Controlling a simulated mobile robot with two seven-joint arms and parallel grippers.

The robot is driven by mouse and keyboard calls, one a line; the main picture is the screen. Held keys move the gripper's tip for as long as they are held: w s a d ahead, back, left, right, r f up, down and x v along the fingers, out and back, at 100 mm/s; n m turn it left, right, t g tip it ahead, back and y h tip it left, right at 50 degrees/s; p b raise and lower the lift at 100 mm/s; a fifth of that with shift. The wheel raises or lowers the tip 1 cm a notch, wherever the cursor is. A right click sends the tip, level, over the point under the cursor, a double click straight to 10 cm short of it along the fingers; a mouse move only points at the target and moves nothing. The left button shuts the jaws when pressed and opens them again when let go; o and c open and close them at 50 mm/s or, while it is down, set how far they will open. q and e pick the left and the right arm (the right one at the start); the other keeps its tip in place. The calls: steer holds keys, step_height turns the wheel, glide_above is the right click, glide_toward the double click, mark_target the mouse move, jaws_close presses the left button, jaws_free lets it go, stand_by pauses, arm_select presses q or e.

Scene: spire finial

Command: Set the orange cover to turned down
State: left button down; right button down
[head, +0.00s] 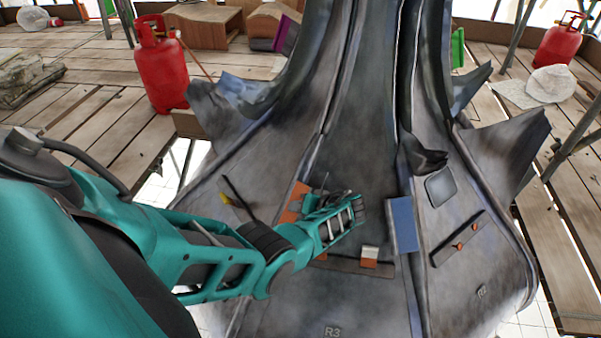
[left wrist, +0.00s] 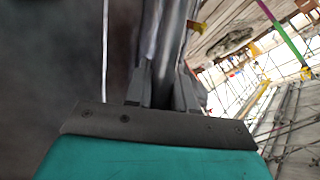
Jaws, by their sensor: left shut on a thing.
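The orange cover (head: 295,202) is on the dark spire's face in the head view. It shows as a narrow upright orange panel, partly hidden by my left gripper. My left gripper (head: 345,210) is right beside the cover, on its right side. In the left wrist view its two fingers (left wrist: 164,88) are closed on a narrow grey bar (left wrist: 168,55). I cannot tell whether this bar is part of the cover. My right gripper is not in view.
Right of my gripper are a blue panel (head: 403,224) and a dark bar with orange knobs (head: 459,240). A small white and orange block (head: 369,256) sits below. Red gas cylinders (head: 162,68) stand on planks behind. Spire fins (head: 505,150) jut out at the sides.

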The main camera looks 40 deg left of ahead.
arm_select(q)
steer(key=shift+d+f, duration=0.1)
steer(key=shift+d, duration=0.05)
steer(key=c, duration=1.1)
jaws_free()
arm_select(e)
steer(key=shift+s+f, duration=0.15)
arm_select(q)
steer(key=shift+o, duration=0.2)
steer(key=p+v, duration=0.5)
steer(key=v, duration=0.7)
steer(key=shift+d+r, duration=0.25)
steer(key=shift+r, duration=0.1)
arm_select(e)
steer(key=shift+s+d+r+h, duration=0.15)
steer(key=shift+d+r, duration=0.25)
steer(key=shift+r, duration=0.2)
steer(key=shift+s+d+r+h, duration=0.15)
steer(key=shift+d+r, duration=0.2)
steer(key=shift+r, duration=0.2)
arm_select(q)
steer(key=shift+c, duration=0.2)
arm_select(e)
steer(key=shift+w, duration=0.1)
